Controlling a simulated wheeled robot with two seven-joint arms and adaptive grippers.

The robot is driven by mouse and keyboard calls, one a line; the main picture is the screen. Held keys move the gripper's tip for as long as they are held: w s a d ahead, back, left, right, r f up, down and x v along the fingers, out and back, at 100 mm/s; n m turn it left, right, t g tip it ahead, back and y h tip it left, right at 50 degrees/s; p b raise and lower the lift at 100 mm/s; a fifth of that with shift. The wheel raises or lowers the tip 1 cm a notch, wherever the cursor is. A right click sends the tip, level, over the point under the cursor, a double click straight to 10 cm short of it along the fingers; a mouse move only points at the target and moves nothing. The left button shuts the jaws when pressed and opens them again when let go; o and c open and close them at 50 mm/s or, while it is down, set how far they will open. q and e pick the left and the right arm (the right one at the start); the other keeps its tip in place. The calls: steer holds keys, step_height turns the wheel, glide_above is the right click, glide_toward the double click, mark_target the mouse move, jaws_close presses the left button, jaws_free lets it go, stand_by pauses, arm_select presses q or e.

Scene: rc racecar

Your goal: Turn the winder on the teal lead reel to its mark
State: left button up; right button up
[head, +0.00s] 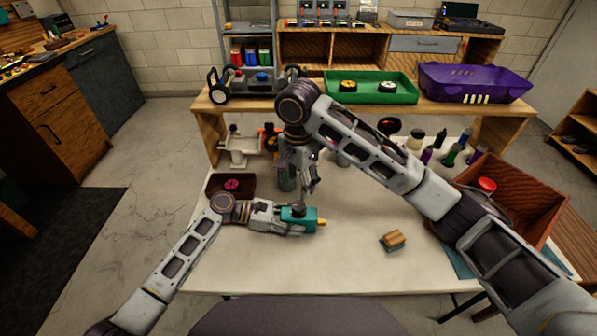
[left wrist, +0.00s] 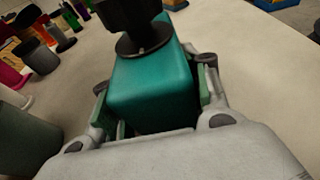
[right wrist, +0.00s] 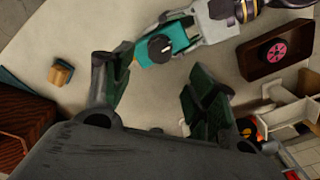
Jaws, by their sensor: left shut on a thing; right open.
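The teal lead reel (head: 290,214) is a boxy teal block with a yellow tip, just above the table's middle. Its winder (head: 299,206) is a round black knob on top; it also shows in the left wrist view (left wrist: 143,40) and the right wrist view (right wrist: 160,48). My left gripper (head: 292,225) is shut on the reel, fingers on both sides of the block (left wrist: 155,88). My right gripper (head: 302,186) is open and empty, apart from the winder and above it in the head view. Its spread fingers show in the right wrist view (right wrist: 158,88).
A brown tray (head: 216,180) with a pink wheel lies left of the reel. A wooden block (head: 394,238) sits at right on a teal pad. A red-brown bin (head: 513,195) and several bottles stand farther right. Bare table (head: 250,262) lies in front.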

steer(key=shift+r, duration=1.6)
arm_select(q)
steer(key=o, duration=1)
steer(key=shift+o, duration=0.2)
steer(key=shift+a, duration=0.1)
steer(key=v, duration=1.1)
steer(key=shift+a+r, duration=0.15)
steer(key=shift+a, duration=0.2)
steer(key=shift+r, duration=0.15)
arm_select(e)
steer(key=shift+r, duration=0.1)
arm_select(q)
step_height(320, 180, up, 9)
steer(key=p, duration=0.9)
arm_select(e)
step_height(320, 180, up, 9)
